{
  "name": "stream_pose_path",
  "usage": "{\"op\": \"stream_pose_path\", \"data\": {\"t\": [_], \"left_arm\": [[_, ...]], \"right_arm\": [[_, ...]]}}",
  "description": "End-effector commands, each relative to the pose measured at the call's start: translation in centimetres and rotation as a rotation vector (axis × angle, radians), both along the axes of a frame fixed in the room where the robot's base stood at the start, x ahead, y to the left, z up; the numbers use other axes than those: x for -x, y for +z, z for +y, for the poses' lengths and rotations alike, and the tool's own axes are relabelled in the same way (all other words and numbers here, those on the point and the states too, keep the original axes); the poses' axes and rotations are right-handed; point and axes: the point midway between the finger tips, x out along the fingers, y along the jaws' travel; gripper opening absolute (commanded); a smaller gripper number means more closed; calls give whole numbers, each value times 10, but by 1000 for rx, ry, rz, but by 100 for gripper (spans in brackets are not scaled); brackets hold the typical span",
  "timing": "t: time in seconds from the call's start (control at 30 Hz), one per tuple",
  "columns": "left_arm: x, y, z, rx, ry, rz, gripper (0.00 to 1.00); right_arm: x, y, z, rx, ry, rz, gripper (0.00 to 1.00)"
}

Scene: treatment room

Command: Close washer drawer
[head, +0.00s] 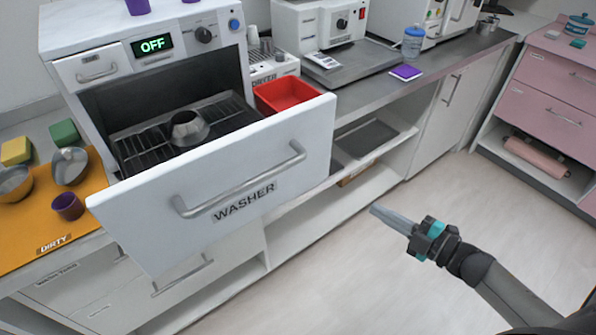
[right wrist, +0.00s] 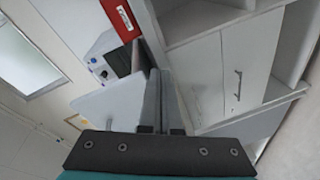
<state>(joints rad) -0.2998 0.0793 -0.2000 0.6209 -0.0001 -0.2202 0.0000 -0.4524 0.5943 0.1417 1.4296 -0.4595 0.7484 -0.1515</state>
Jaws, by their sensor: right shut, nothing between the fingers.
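The washer drawer (head: 215,175) is pulled out from the white washer (head: 190,45), its front labelled WASHER with a long grey bar handle (head: 245,180). Inside it a rack (head: 145,145) holds a grey metal vessel (head: 188,128). My right gripper (head: 376,211) is shut and empty, to the right of the drawer front and apart from it. In the right wrist view its fingers (right wrist: 160,100) lie together, with the drawer front (right wrist: 110,100) to their left. My left gripper is not in view.
An orange DIRTY mat (head: 85,220) with bowls and a purple cup (head: 68,206) lies left of the drawer. A red bin (head: 285,93) stands just behind the drawer's right end. Open shelves (head: 370,145) are under the counter. The floor (head: 400,285) around my right gripper is clear.

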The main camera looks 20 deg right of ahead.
Motion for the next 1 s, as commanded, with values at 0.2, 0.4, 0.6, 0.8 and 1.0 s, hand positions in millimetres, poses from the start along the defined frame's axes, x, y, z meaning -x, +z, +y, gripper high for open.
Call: {"op": "stream_pose_path", "data": {"t": [0.2, 0.4, 0.6, 0.8, 1.0], "left_arm": [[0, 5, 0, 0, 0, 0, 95], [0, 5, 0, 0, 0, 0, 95], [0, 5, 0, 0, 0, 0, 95], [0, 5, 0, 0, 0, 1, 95], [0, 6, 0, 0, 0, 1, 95]], "right_arm": [[22, 113, 56, 217, 454, -306, 0], [40, 139, 77, 290, 622, -394, 0], [31, 140, 97, 291, 631, -403, 0], [10, 141, 133, 289, 628, -403, 0], [-10, 142, 169, 289, 626, -404, 0]]}}
